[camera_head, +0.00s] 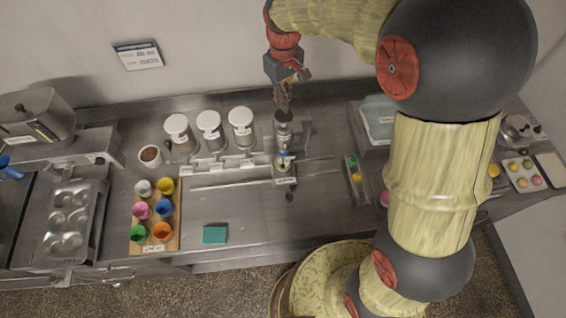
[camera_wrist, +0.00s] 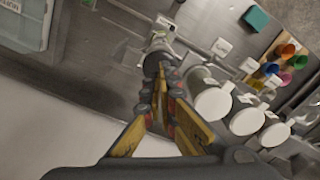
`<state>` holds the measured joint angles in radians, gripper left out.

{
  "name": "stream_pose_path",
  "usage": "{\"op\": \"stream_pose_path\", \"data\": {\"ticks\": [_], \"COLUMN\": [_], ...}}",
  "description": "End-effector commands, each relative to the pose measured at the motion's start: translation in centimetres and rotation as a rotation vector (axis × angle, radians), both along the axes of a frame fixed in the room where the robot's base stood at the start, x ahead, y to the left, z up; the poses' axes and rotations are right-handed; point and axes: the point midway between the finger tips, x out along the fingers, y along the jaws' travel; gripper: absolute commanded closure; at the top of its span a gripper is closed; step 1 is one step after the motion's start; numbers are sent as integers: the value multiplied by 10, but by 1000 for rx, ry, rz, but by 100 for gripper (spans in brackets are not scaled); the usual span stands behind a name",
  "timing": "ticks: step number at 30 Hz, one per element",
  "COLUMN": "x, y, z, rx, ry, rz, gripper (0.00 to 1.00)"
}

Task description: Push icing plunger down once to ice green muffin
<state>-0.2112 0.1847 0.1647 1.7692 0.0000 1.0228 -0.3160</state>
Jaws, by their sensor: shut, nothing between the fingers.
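The icing dispenser (camera_head: 283,133) is a grey upright cylinder on a narrow stand near the middle of the counter. My gripper (camera_head: 283,103) points down directly over its top, shut and empty. In the wrist view, the fingertips (camera_wrist: 160,68) meet in front of the dispenser's top (camera_wrist: 159,46) and hide part of it. The plunger itself is mostly hidden, and I cannot tell whether the fingers touch it. A small greenish thing, perhaps the green muffin (camera_head: 285,162), shows under the dispenser at its foot.
Three white-lidded canisters (camera_head: 209,121) stand left of the dispenser. A wooden rack with several coloured cups (camera_head: 154,215) and a teal block (camera_head: 214,234) lie at the front left.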

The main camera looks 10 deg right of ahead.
Motion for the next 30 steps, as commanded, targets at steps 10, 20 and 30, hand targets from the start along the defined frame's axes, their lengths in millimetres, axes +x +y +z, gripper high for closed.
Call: {"op": "stream_pose_path", "data": {"ticks": [10,20,30], "x": [0,0,0], "y": [0,0,0], "z": [35,52,51], "rx": [0,0,0], "ry": [0,0,0], "rz": [0,0,0], "gripper": [100,100,100]}}
